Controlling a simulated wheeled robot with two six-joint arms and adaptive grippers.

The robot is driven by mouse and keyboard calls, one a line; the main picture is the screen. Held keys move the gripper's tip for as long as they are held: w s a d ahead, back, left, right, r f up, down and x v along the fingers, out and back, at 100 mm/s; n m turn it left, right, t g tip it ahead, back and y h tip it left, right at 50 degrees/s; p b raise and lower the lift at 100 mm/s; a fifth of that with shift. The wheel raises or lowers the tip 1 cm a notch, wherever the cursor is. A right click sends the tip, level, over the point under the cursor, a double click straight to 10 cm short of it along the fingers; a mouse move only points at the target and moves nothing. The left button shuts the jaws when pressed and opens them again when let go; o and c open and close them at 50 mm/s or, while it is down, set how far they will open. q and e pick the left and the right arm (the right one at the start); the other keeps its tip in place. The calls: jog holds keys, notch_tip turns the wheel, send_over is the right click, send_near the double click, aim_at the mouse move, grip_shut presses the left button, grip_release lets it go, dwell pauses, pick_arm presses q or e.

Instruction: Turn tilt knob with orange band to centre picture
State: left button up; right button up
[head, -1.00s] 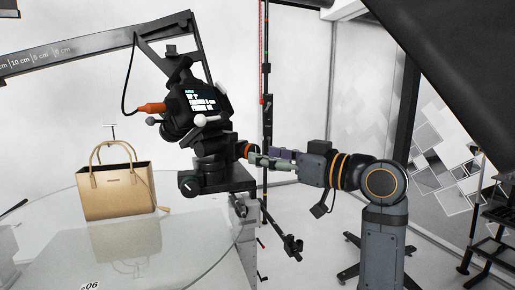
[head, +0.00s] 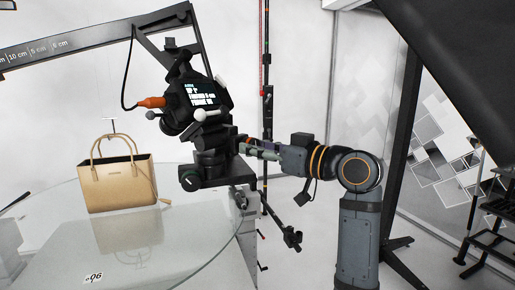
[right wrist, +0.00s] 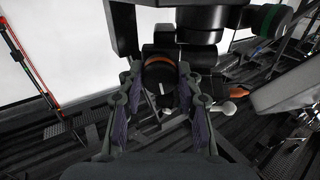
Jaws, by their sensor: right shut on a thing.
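In the right wrist view, the tilt knob with the orange band (right wrist: 159,72) sits between the fingertips of my right gripper (right wrist: 158,80). My right gripper (head: 258,150) reaches in from the right in the head view and is shut on this knob. The fingers mostly cover the knob there. A tan handbag (head: 118,187) stands upright on the turntable (head: 185,235). My left gripper is not in view.
A knob with a green band (head: 189,181) is lower on the mount. White-tipped levers (head: 205,115) and an orange cable plug (head: 151,102) stick out from the camera. A vertical stand (head: 267,90) rises behind. A dark panel (head: 455,60) hangs at upper right.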

jog(key=shift+m+p, duration=0.4)
jog(key=shift+m, duration=0.8)
jog(key=o, duration=1.2)
jog(key=shift+c, duration=0.2)
jog(key=v, duration=1.2)
